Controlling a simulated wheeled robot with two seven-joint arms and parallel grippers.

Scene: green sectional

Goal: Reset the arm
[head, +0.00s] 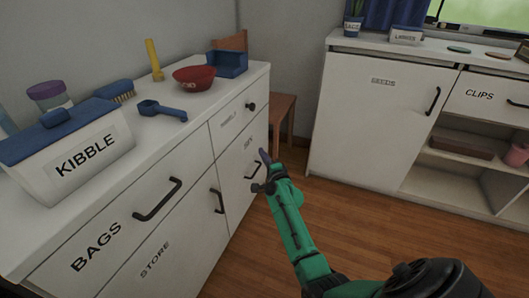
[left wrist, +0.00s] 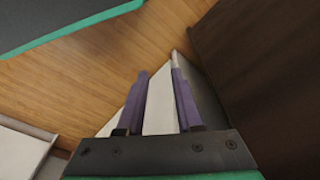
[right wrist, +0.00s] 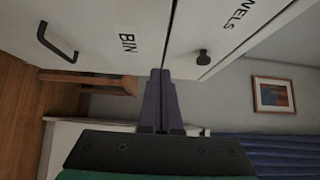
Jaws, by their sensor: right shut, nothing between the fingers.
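My right arm reaches forward over the wooden floor in the head view, with its right gripper (head: 263,163) in front of the white cabinet (head: 185,240). The right wrist view shows that gripper (right wrist: 161,75) with both purple fingers together and nothing between them. Its tips overlap the seam between the BIN door (right wrist: 105,35) and the drawer above; I cannot tell whether they touch. My left gripper (left wrist: 158,68) shows only in the left wrist view, its purple fingers apart and empty, with floor and a pale surface beyond.
On the cabinet stand a KIBBLE box (head: 75,155), a brush (head: 115,92), a blue scoop (head: 162,110), a red bowl (head: 194,78), a blue bin (head: 228,64) and a yellow object (head: 154,60). A wooden stool (head: 282,115) and a second white cabinet (head: 375,125) stand behind. Floor (head: 370,235) is clear between.

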